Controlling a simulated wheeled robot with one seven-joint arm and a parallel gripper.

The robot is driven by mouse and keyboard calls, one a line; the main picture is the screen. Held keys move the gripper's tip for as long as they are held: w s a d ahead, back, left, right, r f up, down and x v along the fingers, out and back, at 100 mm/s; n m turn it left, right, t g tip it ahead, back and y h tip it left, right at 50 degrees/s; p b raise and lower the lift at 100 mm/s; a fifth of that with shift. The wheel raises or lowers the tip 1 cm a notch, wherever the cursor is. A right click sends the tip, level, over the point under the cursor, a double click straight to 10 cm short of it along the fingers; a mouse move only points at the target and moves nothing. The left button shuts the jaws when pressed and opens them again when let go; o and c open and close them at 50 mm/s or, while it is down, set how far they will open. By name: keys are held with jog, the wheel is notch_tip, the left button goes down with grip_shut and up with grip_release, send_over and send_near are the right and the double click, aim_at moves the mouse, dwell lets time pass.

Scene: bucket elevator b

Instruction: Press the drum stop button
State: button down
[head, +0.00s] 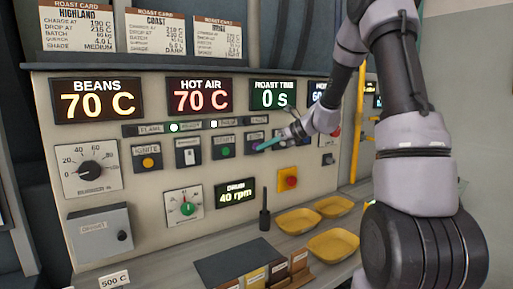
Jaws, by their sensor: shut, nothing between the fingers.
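The roaster control panel (150,185) fills the left and middle of the head view. A row of controls has an orange button (148,162) labelled IGNITE, a switch (188,152) and a green button (224,152) labelled START. To the right of START is a dark button plate (253,135), whose label is too small to read and whose button is largely behind my fingertips. My gripper (264,146) is shut and empty, its teal and purple tips in front of this plate. I cannot tell if they touch it. No label reading drum stop is legible.
A red mushroom button on a yellow box (288,179) sits below my gripper. The drum display (237,193) reads 40 rpm. Yellow trays (334,243) and a dark upright tool (264,210) stand on the ledge below. My arm hides part of the panel's right side.

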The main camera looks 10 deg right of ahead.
jog(key=shift+w+a, duration=0.15)
jog(key=shift+w, duration=0.3)
dwell(0.6)
jog(key=shift+s+d, duration=0.35)
jog(key=shift+s, duration=0.55)
jog(key=s+d, duration=0.2)
jog(key=s, duration=0.3)
jog(key=shift+s+d, duration=0.15)
jog(key=shift+s, duration=0.15)
dwell(0.5)
